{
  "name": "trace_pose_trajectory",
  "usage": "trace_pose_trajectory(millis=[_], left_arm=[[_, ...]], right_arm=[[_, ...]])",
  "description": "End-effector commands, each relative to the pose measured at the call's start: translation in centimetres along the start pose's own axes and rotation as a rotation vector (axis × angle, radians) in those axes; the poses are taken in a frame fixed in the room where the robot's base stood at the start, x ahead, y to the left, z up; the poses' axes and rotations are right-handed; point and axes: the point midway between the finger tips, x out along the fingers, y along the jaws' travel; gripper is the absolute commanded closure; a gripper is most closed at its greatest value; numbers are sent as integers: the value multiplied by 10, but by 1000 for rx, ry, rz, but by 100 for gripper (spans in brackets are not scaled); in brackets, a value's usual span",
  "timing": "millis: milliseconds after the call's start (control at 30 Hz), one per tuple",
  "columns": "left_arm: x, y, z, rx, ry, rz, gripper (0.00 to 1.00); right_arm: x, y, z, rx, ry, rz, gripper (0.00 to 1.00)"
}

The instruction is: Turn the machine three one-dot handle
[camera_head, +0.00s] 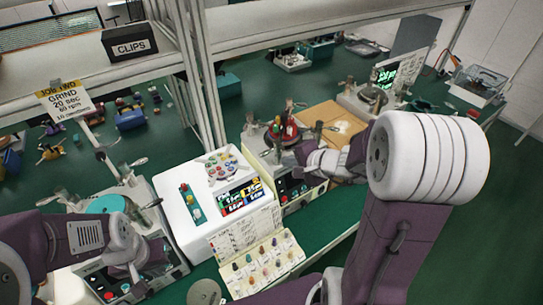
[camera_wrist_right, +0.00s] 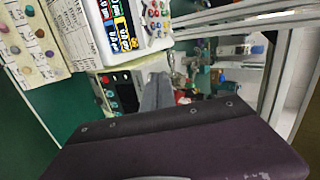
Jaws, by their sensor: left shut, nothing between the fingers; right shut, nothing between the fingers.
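Three lapping machines stand on the green bench in the head view: one with a teal plate (camera_head: 107,204) at the left, one with a red part on its plate (camera_head: 283,132) in the middle, one with a green-lit display (camera_head: 385,74) at the far right. Small black-ended handles (camera_head: 318,129) stand around them; I cannot read any dot marks or machine numbers. My right gripper (camera_head: 308,158) is shut and empty, beside the middle machine; its grey fingers (camera_wrist_right: 157,91) point toward that machine in the right wrist view. My left gripper (camera_head: 130,280) is shut and empty, low in front of the left machine.
A white console (camera_head: 205,185) with coloured buttons and a screen stands between the left and middle machines. A card with coloured knobs (camera_head: 258,265) lies before it. Shelf posts (camera_head: 208,80) rise behind. A tan board (camera_head: 330,118) lies right of the middle machine.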

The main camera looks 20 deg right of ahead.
Motion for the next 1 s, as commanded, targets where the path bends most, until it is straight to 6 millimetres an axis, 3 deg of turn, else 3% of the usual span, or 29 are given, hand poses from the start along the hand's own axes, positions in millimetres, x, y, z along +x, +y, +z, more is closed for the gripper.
trace_pose_trajectory(millis=[200,400,600,867,1000], left_arm=[[2,0,0,0,0,0,100],[-13,0,-2,0,1,0,100],[-16,0,-2,0,0,0,100],[-15,0,-2,0,0,0,100],[4,0,0,0,0,0,100]], right_arm=[[49,1,1,0,-4,4,100],[74,-15,1,-1,-3,2,100],[86,-18,0,0,-1,1,100],[86,-18,0,-1,0,0,100],[97,-17,2,-5,-3,-2,100]])
